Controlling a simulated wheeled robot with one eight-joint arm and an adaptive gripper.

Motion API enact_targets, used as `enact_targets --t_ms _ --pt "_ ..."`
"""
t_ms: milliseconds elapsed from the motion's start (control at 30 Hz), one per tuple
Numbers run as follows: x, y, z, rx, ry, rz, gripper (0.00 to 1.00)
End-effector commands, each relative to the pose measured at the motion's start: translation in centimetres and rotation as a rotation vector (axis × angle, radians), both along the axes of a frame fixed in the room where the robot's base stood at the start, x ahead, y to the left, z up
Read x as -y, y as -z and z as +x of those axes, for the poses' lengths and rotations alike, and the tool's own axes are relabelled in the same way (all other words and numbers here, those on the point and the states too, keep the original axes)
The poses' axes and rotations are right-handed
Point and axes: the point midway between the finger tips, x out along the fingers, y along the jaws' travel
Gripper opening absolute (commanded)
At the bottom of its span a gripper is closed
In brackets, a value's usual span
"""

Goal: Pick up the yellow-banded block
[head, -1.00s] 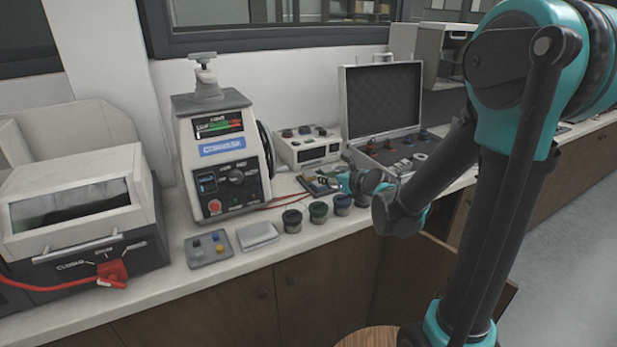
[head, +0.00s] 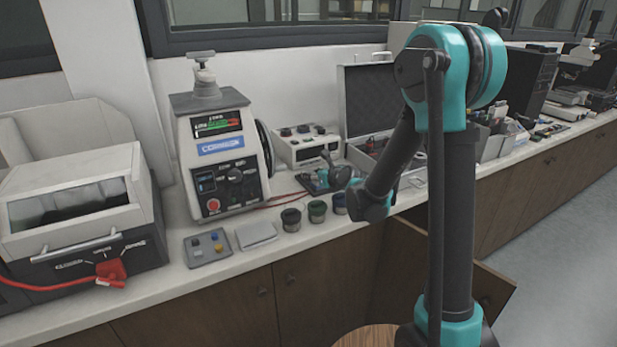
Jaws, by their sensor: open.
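A grey tray (head: 195,261) lies on the bench in front of the press and holds a few small pieces. One piece has a yellow patch (head: 218,249); it is too small to tell whether this is the yellow-banded block. My gripper (head: 326,168) is small in the picture, over the bench to the right of the press, behind the round pots. It is open, and I see nothing held. It is well apart from the tray. My forearm hides part of the bench and the open case.
The mounting press (head: 222,150) stands at the back. A pale flat box (head: 256,235) and round pots (head: 291,219) stand along the front edge. A control box (head: 305,148) and an open case (head: 368,100) are behind. A grey machine (head: 75,205) fills the left.

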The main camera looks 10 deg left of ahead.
Motion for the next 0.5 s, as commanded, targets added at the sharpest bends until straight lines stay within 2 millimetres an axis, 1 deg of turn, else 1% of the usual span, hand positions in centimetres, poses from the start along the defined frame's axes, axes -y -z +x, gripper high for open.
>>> enact_targets --t_ms 167,300,500 --pt "-1.0 1.3 1.8 0.001 0.0 -0.001 0.48" --pt "-1.7 1.8 3.0 0.001 0.0 -0.001 0.48" --pt "-2.0 2.1 3.4 0.0 0.0 0.0 0.48"
